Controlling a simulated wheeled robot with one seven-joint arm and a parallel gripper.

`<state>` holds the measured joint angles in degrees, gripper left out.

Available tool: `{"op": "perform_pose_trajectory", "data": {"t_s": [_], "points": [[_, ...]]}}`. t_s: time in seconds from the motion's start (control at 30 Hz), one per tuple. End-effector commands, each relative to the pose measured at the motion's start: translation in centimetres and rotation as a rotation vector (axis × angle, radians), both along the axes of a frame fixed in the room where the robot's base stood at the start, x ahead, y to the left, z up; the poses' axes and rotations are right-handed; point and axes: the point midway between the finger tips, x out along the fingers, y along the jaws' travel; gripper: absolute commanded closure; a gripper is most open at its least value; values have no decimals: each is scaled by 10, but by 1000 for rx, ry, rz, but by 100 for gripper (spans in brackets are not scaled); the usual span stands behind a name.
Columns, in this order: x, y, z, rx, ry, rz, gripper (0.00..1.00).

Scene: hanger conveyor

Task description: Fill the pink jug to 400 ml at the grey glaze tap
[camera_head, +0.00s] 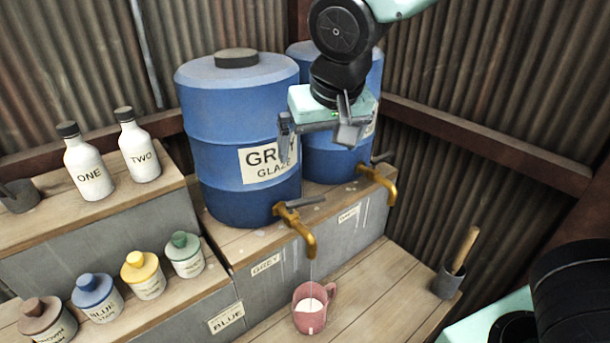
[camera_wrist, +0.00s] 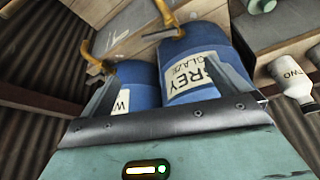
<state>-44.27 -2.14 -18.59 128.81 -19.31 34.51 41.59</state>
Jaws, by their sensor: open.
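The pink jug (camera_head: 303,321) stands upright on the lower wooden shelf, below the brass grey glaze tap (camera_head: 308,243). Pale liquid shows inside it, and a thin pale line runs from the spout into it. I cannot read its level. The tap's dark lever (camera_head: 306,202) points to the right. The blue grey glaze barrel (camera_head: 238,130) stands behind; it also shows in the wrist view (camera_wrist: 185,47). My gripper (camera_head: 319,138) is open and empty, above the tap and in front of the barrels. Its fingers also show in the wrist view (camera_wrist: 168,85).
A second blue barrel (camera_head: 330,165) with its own brass tap (camera_head: 380,181) stands to the right. White bottles (camera_head: 90,175) and several coloured-lid jars (camera_head: 143,280) stand at left. A grey pot (camera_head: 446,284) with a wooden handle stands right of the jug.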

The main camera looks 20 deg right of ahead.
Motion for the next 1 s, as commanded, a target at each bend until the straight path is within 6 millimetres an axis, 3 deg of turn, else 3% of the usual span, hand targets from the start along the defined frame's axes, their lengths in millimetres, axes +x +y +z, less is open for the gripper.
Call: {"op": "perform_pose_trajectory", "data": {"t_s": [0.17,1.0], "points": [[6,-1,-18,-4,5,-2,0],[59,-3,-143,-3,3,0,0]]}}
